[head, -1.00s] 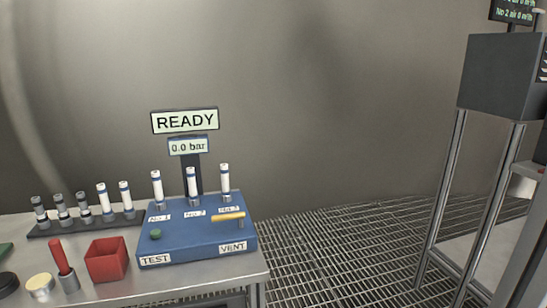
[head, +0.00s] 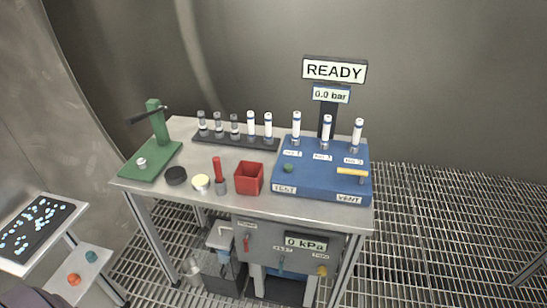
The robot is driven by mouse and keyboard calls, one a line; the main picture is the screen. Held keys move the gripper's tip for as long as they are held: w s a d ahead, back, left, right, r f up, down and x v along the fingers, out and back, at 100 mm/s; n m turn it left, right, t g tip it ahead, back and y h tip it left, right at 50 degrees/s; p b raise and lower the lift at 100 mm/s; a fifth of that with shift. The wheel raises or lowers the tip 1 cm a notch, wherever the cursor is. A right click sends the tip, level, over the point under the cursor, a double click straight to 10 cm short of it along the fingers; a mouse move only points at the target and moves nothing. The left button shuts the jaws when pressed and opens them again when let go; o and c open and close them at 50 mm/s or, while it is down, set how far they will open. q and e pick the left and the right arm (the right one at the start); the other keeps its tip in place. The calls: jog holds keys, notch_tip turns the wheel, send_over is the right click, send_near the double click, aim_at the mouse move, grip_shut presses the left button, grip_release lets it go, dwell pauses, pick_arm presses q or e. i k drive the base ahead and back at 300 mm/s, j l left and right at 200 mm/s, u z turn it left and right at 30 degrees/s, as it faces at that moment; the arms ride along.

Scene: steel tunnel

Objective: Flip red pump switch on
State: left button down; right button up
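A small red switch (head: 246,243) sits on the grey panel (head: 265,239) under the front of the steel table, below a small label too small to read surely. Its handle looks roughly upright; I cannot tell whether it is on or off. A display (head: 306,243) on the same panel reads 0 kPa. A teal handle (head: 281,265) and a yellow handle (head: 322,270) are to the right of the red switch. Neither of my grippers is in view.
The steel table (head: 240,205) holds a blue test unit (head: 315,188) with a READY sign (head: 335,70), a red bin (head: 249,178) and a green press (head: 152,158). A lower side stand (head: 35,250) is at left. Open grating floor (head: 440,220) lies right.

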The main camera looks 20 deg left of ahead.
aim_at(245, 241)
jog(key=u, duration=1.05)
